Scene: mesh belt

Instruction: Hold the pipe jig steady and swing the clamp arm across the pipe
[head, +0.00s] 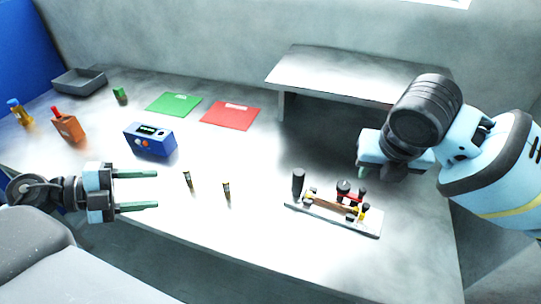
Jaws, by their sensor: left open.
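The pipe jig (368,232) lies on the table right of centre. It is a light grey plate with a dark upright cylinder (298,181) at its left end. A brown pipe (322,203) lies along the plate. A small red bar (350,196), perhaps the clamp arm, sits near dark knobs and yellow parts at the right end; whether it crosses the pipe is too small to tell. My left gripper (148,191) is open and empty, far left of the jig.
Two small dark cylinders (227,191) (188,180) stand between my left gripper and the jig. A blue box (150,140), a green mat (173,103) and a red mat (230,116) lie behind. A raised shelf (350,72) stands at the back.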

